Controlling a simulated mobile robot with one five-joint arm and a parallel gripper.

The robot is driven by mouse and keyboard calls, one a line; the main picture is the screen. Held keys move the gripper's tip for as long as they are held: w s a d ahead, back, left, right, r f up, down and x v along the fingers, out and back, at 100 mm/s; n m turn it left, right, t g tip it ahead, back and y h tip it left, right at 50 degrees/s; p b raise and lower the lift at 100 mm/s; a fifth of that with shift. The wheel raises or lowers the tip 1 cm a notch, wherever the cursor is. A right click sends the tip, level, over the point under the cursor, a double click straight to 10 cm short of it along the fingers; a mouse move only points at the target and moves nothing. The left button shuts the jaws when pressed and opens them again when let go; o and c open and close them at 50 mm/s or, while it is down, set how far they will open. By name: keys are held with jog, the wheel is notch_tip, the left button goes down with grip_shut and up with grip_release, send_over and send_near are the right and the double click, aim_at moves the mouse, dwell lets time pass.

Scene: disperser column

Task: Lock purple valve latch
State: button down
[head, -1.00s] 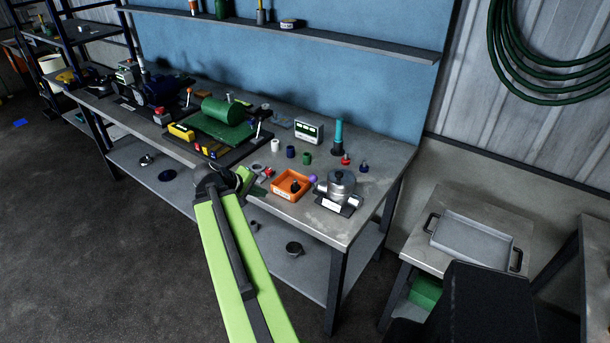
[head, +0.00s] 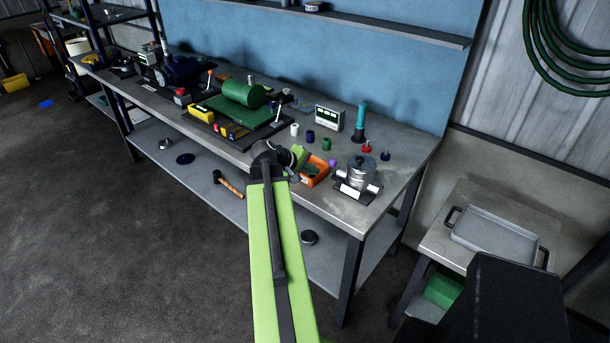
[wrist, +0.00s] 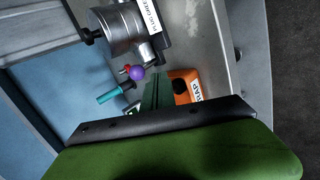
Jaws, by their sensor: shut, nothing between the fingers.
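The purple knob of the valve latch (head: 333,163) sits at the left side of a silver lidded vessel (head: 362,170) near the bench's right end. In the wrist view, the purple knob (wrist: 137,73) is beside the vessel (wrist: 125,28), just beyond the fingertips. My gripper (head: 314,170) is over the orange tray, left of the knob, and apart from it as far as I can see. In the wrist view, my gripper's green fingers (wrist: 151,90) are together with nothing between them. The latch's lever behind the knob is too small to make out.
An orange tray (wrist: 187,95) with a dark object lies beside the fingers. Small red and blue knobbed pieces (head: 367,147) and a teal-handled tool (head: 361,122) stand behind the vessel. White, blue and green cylinders (head: 310,137) stand behind the tray.

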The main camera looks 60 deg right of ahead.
aim_at(335, 168)
jog(key=b+x, duration=0.1)
jog(key=x, duration=0.1)
jog(key=shift+d+f, duration=0.1)
jog(key=shift+f, duration=0.25)
jog(key=shift+s+d+r+p, duration=0.25)
jog(key=shift+d, duration=0.3)
jog(key=shift+s+d+r+p, duration=0.25)
jog(key=shift+d+r+p, duration=0.05)
jog(key=shift+d, duration=0.25)
jog(key=shift+s+d+r+p, duration=0.25)
jog(key=shift+s+d, duration=0.05)
jog(key=shift+d, duration=0.2)
jog(key=shift+w, duration=0.1)
